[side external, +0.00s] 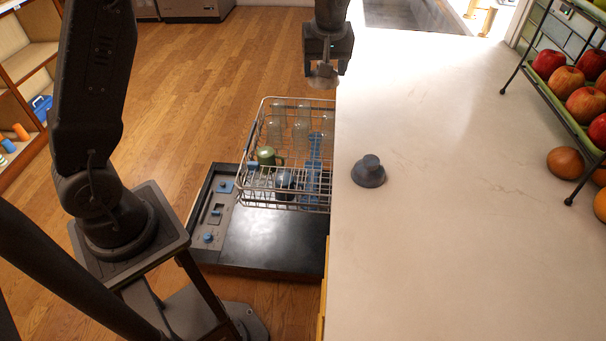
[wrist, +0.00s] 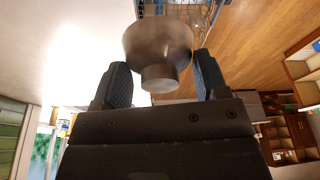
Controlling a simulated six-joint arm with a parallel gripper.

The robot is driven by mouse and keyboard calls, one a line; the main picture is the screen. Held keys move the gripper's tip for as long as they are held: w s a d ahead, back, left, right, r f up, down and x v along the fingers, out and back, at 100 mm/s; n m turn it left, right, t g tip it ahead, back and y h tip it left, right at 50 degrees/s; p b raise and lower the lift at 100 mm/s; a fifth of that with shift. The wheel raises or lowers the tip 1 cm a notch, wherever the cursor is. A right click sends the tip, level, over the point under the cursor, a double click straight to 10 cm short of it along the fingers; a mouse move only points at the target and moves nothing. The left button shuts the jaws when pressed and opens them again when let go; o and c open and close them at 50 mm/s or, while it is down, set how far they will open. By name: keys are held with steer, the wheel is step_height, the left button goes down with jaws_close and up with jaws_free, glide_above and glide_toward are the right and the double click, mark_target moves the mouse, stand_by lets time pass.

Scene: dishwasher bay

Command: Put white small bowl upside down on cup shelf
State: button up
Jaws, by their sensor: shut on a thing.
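The small bowl (wrist: 158,42) looks pale grey-white, with a wide rim and a narrow foot. My gripper (wrist: 161,80) is shut on its foot, one dark finger on each side. In the side view, my gripper (side external: 326,62) points down and the bowl (side external: 323,81) hangs under it, foot up and rim down. It is in the air behind the rack, near the counter's left edge. The wire cup rack (side external: 243,187) stands over the open dishwasher door. It holds several clear glasses (side external: 277,122), a green mug (side external: 268,157) and a dark blue cup (side external: 285,180).
A blue-grey bowl (side external: 369,172) lies upside down on the white counter (side external: 450,250), right of the rack. The counter's edge runs along the rack's right side. A fruit stand (side external: 550,85) is at the far right. The dishwasher door (side external: 265,240) is open in front.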

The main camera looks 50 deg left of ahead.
steer(key=shift+s+a+f+n+g+y, duration=0.2)
steer(key=shift+a+f+n, duration=0.75)
steer(key=shift+f, duration=5.1)
steer(key=shift+s+a+f+n+g+y, duration=0.15)
steer(key=shift+a+f+n, duration=0.8)
steer(key=shift+f, duration=5.05)
steer(key=shift+s+a+f+n+g+y, duration=0.3)
steer(key=shift+a+f, duration=1.1)
steer(key=shift+f, duration=4.65)
steer(key=shift+w+f+h, duration=0.1)
steer(key=shift+f+h, duration=0.15)
steer(key=shift+f, duration=0.3)
steer(key=o, duration=1)
